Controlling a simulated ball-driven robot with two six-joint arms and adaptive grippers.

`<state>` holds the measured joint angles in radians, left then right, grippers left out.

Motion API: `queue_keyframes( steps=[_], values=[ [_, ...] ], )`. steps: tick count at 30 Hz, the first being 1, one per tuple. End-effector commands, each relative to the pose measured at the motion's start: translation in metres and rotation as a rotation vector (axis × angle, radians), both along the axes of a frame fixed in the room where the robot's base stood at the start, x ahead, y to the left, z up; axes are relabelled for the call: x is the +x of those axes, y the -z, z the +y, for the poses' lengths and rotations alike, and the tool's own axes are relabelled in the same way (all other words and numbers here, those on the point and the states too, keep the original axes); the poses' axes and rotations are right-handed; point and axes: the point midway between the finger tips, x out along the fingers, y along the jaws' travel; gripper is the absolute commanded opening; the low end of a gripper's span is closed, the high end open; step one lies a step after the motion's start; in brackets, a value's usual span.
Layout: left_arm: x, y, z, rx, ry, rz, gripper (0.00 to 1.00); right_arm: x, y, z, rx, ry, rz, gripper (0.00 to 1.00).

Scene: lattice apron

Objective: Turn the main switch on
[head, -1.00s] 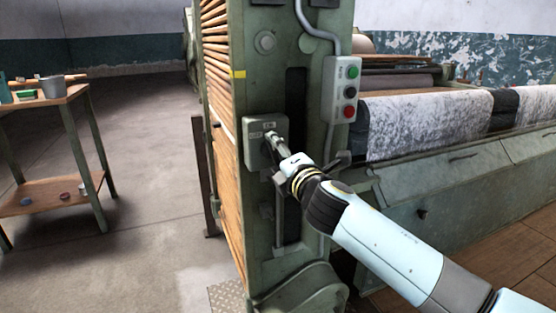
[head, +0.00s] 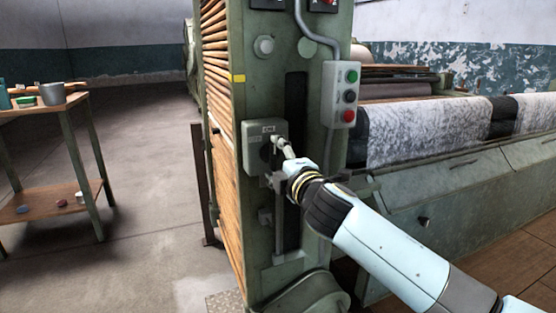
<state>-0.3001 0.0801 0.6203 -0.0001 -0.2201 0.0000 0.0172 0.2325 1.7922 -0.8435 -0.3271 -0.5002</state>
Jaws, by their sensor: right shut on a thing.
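The main switch (head: 253,152) is a grey box on the front of the green machine post. A label with small lettering shows near its top edge. A dark round part shows on its face, and a pale handle end shows beside my gripper. My right gripper (head: 278,160) is at the right side of the box, shut on the switch handle. Its fingers and wrist hide part of the handle, so its exact angle is hard to tell. My left gripper is not in view.
A button box (head: 341,95) with green, dark and red buttons hangs on the post, right of and above the switch. Open concrete floor (head: 150,190) lies between. Patterned cloth (head: 425,130) covers rollers at the right.

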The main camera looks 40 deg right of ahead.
Motion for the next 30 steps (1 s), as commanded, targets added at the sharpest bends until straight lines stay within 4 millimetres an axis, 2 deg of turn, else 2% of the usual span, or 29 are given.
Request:
queue_keyframes(
  steps=[3,4,9,20,23,30],
  values=[
    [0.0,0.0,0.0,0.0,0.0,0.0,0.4,0.0,0.001,0.0,0.005,0.001,0.002,0.33],
    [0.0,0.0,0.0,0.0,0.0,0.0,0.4,0.0,0.001,0.0,0.005,0.001,0.002,0.66],
    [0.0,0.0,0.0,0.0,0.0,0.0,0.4,0.0,0.001,0.0,0.002,0.001,0.001,0.89],
    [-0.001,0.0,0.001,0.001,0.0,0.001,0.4,-0.005,0.001,0.001,0.0,0.0,0.001,0.9],
    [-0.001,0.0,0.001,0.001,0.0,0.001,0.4,-0.018,0.001,0.005,0.0,-0.001,0.002,0.9],
    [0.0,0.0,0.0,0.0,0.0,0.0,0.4,-0.071,0.002,0.017,0.001,0.0,0.004,0.9]
  ],
)
